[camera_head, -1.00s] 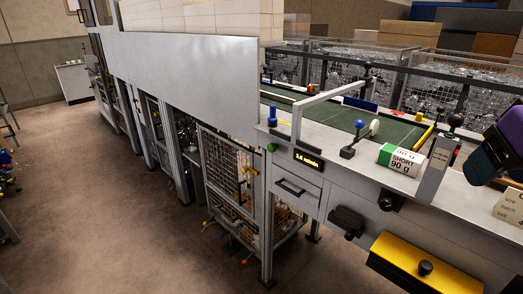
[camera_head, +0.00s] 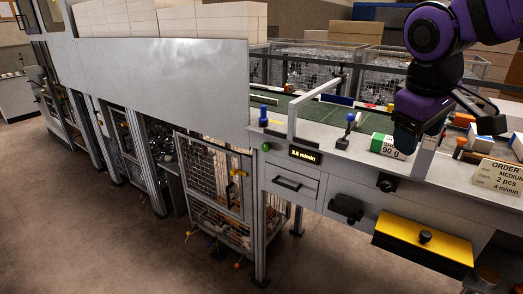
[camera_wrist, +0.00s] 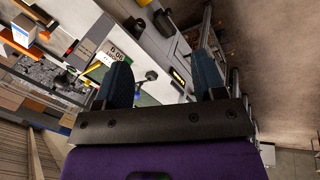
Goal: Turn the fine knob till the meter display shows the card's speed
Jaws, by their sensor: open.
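The meter display (camera_head: 305,155) is a small black panel with amber digits at the counter's front; it reads about 3.8 m/min, the first decimal hard to read. The order card (camera_head: 498,176) at the right says MEDIUM, 2 pcs, 4 m/min. A round black knob (camera_head: 386,182) sits on the front panel right of the display, with a wider black knob or handle (camera_head: 346,207) lower left; I cannot tell which is the fine knob. My gripper (camera_wrist: 163,75) is open and empty, its two dark blue fingers apart above the counter, clear of both knobs.
A yellow box front (camera_head: 420,245) with a black knob juts out below the counter. A green-and-white ream (camera_head: 385,146) labelled 90 g stands beside my arm. A grey frame, a blue-topped lever (camera_head: 350,119) and a drawer (camera_head: 290,184) are to the left. The floor in front is clear.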

